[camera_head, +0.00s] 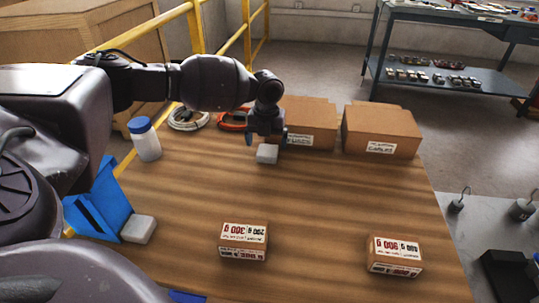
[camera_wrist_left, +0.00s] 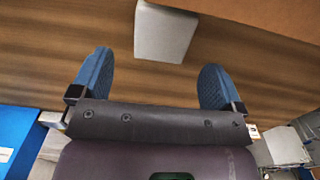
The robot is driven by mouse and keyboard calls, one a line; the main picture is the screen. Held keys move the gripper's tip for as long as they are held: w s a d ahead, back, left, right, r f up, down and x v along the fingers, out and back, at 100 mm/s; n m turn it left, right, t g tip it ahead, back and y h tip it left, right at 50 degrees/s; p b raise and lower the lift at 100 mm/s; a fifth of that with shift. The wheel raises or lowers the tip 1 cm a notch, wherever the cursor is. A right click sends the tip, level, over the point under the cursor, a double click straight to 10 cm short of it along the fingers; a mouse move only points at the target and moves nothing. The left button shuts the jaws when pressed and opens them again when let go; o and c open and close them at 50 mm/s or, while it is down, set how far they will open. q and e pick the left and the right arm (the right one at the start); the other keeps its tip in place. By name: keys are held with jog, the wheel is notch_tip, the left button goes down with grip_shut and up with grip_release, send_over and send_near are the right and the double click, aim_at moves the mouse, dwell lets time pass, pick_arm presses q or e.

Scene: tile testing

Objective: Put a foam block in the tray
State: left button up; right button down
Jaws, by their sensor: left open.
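A pale grey foam block (camera_head: 267,153) lies on the wooden table in front of the cardboard boxes. My left gripper (camera_head: 266,139) is open just over and behind this block. In the left wrist view the block (camera_wrist_left: 165,30) shows ahead of and between the two spread blue fingers (camera_wrist_left: 157,65), with nothing held. A second pale block (camera_head: 138,229) lies at the table's left, beside a blue container (camera_head: 104,203) that may be the tray; my arm hides part of it. A blue edge (camera_head: 188,297) shows at the bottom.
Two cardboard boxes (camera_head: 308,115) (camera_head: 381,131) stand behind the block. A white bottle with a blue lid (camera_head: 145,140) and cable coils (camera_head: 188,119) are at the back left. Two labelled 300 g boxes (camera_head: 243,241) (camera_head: 395,255) sit in front. The table's middle is clear.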

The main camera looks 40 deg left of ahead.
aim_at(268, 150)
pick_arm(q)
jog(key=f, duration=0.1)
jog(key=f+b, duration=0.1)
jog(key=f, duration=0.2)
jog(key=shift+w+a+f+b, duration=0.2)
jog(key=shift+w+f+b, duration=0.2)
jog(key=shift+f, duration=0.25)
jog(key=shift+r, duration=0.15)
jog(key=c, duration=1.1)
jog(key=shift+o, duration=0.2)
pick_arm(e)
jog(key=shift+w+a+f+n, duration=0.1)
jog(key=shift+w+a+n, duration=0.1)
jog(key=shift+w+n, duration=0.15)
pick_arm(q)
jog(key=shift+r, duration=0.1)
